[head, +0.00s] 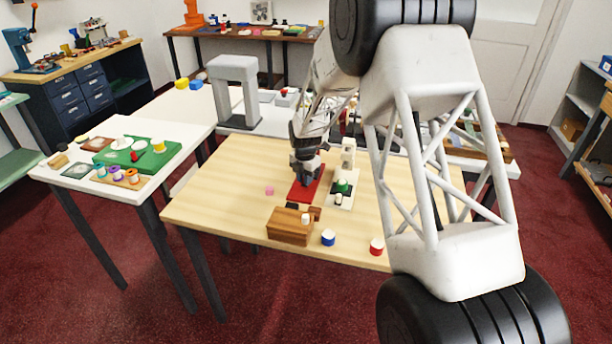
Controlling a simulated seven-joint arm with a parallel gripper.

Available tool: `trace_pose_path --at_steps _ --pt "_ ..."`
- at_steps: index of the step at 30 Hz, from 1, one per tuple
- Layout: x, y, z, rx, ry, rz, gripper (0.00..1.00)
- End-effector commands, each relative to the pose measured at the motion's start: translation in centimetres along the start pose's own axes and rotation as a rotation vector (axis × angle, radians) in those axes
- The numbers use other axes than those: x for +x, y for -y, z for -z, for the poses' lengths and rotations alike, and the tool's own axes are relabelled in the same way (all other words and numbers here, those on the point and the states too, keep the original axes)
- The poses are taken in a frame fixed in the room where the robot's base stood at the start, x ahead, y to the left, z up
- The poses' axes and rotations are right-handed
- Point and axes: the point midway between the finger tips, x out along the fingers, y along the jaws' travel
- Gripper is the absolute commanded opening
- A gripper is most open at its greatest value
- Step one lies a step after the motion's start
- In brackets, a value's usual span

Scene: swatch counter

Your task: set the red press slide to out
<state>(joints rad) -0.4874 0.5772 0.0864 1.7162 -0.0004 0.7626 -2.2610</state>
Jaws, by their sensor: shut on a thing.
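The red press (300,194) stands on the light wood table as a flat red base, largely covered by my gripper. My gripper (305,178) points down over the far part of this base and is shut on a part of the red press, which looks like its slide. The fingers and the held part are small and dark here, so the slide's exact position is hidden.
A white press (349,155) with a green part stands close on the right. A wooden box (289,228), a blue-and-white jar (328,237) and a red-and-white jar (376,247) stand near the front edge. A pink piece (269,190) lies left; the table's left side (215,195) is clear.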

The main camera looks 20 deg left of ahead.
Motion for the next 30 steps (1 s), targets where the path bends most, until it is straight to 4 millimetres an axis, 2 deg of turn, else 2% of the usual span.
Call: trace_pose_path --at_steps 15,20,29,30 --pt "-0.1 2.2 5.4 -0.001 0.001 -0.002 0.00" --pt "0.0 2.6 6.2 0.000 0.000 0.000 0.00" --pt "0.1 2.7 6.3 -0.001 -0.003 0.003 0.00" --pt "0.1 2.7 6.3 -0.001 -0.003 0.003 0.27"
